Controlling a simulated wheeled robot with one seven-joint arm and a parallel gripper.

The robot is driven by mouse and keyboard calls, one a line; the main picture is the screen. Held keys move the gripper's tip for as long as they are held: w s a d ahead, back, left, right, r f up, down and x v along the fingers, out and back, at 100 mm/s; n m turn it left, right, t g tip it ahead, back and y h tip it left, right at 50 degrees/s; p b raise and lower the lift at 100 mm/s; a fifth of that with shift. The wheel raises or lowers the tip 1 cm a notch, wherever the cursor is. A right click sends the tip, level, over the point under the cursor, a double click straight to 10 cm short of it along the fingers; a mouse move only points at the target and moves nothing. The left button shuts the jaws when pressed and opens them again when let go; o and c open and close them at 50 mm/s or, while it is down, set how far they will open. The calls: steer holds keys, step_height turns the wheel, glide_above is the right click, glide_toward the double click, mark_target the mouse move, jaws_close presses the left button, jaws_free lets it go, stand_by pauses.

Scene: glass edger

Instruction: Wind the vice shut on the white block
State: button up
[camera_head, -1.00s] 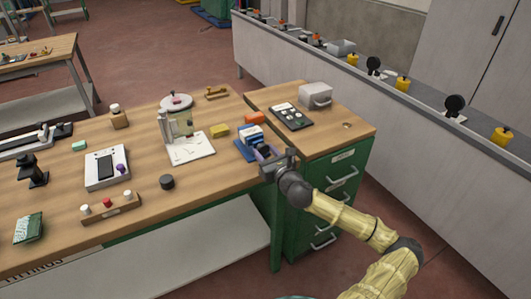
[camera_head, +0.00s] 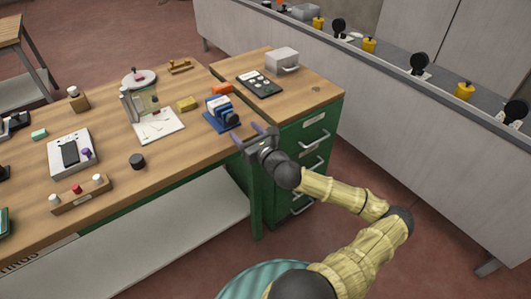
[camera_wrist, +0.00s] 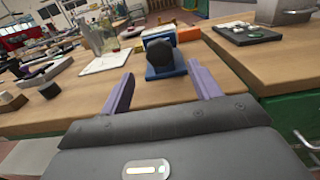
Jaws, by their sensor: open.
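The blue vice (camera_head: 212,126) stands near the front right of the wooden bench, with its dark round knob (camera_head: 230,117) facing my gripper. It also shows in the wrist view (camera_wrist: 165,70), knob (camera_wrist: 161,55) towards me. A little of the white block (camera_wrist: 158,34) shows behind the knob, between blue parts; I cannot tell whether the jaws touch it. My gripper (camera_head: 256,137) is open and empty at the bench's front edge, short of the knob. Its two purple fingers (camera_wrist: 160,78) are spread to either side of the knob's line in the wrist view, apart from it.
An orange item (camera_head: 222,88) and a yellow block (camera_head: 187,103) lie behind the vice. A green drawer cabinet (camera_head: 305,145) adjoins at right, carrying a dark tray (camera_head: 259,84) and grey box (camera_head: 282,60).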

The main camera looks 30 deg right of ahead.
steer(key=s+p, duration=0.5)
steer(key=s, duration=0.6)
steer(key=shift+d+p, duration=0.15)
steer(key=shift+p, duration=0.15)
steer(key=shift+s, duration=0.1)
